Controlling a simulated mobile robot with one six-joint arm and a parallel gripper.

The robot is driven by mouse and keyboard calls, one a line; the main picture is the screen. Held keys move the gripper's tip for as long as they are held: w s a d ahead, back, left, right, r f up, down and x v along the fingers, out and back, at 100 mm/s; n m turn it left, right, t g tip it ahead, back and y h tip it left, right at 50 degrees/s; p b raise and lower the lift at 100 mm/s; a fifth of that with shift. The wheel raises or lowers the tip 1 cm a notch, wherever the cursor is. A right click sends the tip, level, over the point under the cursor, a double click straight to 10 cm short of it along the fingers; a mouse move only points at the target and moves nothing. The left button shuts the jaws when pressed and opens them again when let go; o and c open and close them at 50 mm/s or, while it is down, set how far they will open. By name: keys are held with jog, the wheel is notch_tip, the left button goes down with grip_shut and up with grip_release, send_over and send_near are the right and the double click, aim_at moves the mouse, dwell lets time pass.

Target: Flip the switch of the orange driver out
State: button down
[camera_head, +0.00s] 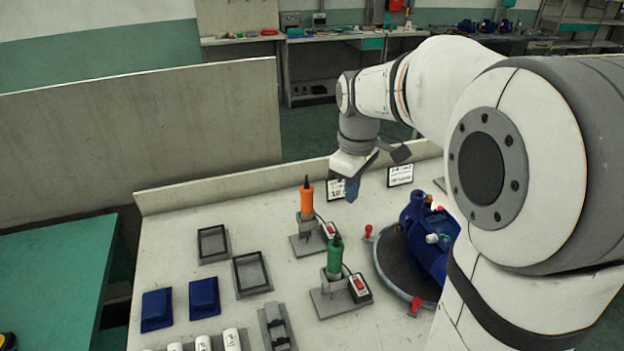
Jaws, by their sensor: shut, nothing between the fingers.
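The orange driver (306,198) stands upright in a grey stand (304,243) near the back of the table. Its switch box (329,230), with a red rocker, sits at the right of the stand, and I cannot tell which way the rocker is set. My gripper (352,190) points down above the table, to the right of the orange driver and further back than its switch. Its blue fingertips are together with nothing between them, apart from the switch. A green driver (334,258) stands in a similar stand nearer the front, with its own red switch (359,286).
A blue pump (430,240) sits on a round dark plate (388,262) with red clamps at the right. Small sign cards (400,174) stand at the back. Empty dark trays (212,243) and blue parts (204,297) lie at the left. My arm hides the table's right side.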

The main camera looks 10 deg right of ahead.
jog(key=w+f+n+g, duration=0.1)
jog(key=w+f+n, duration=0.35)
jog(key=w, duration=0.55)
jog(key=n+g+b, duration=0.1)
jog(key=n+g, duration=0.1)
jog(key=n, duration=0.4)
send_over(332, 232)
jog(key=w, duration=0.3)
jog(key=w+x, duration=0.1)
jog(key=x, duration=0.6)
jog(key=shift+w+a, duration=0.3)
jog(key=shift+w, duration=0.1)
jog(key=p+x, duration=0.1)
jog(key=x, duration=1.3)
jog(key=shift+w+d, duration=0.1)
